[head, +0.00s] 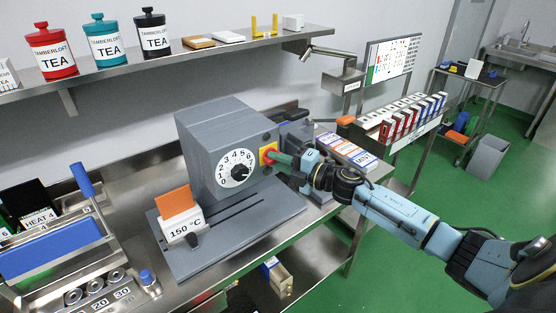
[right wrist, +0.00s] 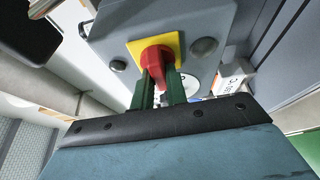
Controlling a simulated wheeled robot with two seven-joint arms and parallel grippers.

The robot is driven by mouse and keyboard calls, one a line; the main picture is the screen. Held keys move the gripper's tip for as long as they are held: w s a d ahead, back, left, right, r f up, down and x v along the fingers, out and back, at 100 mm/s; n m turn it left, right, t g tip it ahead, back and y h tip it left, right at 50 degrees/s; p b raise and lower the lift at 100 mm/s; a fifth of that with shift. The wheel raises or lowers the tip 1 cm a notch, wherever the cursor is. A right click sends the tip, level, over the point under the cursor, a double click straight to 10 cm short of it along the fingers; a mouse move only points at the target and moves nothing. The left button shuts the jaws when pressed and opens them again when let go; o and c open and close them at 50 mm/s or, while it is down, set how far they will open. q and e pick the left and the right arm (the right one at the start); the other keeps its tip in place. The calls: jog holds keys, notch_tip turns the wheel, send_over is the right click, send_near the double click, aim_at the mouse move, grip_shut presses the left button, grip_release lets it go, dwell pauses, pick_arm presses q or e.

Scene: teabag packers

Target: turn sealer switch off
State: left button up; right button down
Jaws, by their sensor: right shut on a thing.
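The sealer (head: 217,150) is a grey machine on the steel bench, with a numbered dial (head: 238,172) on its front. Its switch (head: 268,155) is a red knob on a yellow plate on the machine's right side. My right gripper (head: 278,158) reaches it from the right. In the right wrist view the red switch (right wrist: 157,58) sits between the green fingers of my right gripper (right wrist: 160,80), which are shut on it. The yellow plate (right wrist: 170,42) shows behind it. The fingers cover part of the knob's lower end. My left gripper is not in view.
A white "150 °C" block (head: 184,230) with an orange card stands on the sealer's base. A blue-handled device (head: 55,248) is at the left. A shelf (head: 180,58) with tea tins (head: 52,50) runs above. A rack of boxes (head: 400,118) stands at the right.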

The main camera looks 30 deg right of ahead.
jog(key=c, duration=1.4)
grip_release()
jog(key=shift+s, duration=0.1)
jog(key=b+v, duration=0.2)
jog(key=v, duration=1.1)
jog(key=shift+d, duration=0.1)
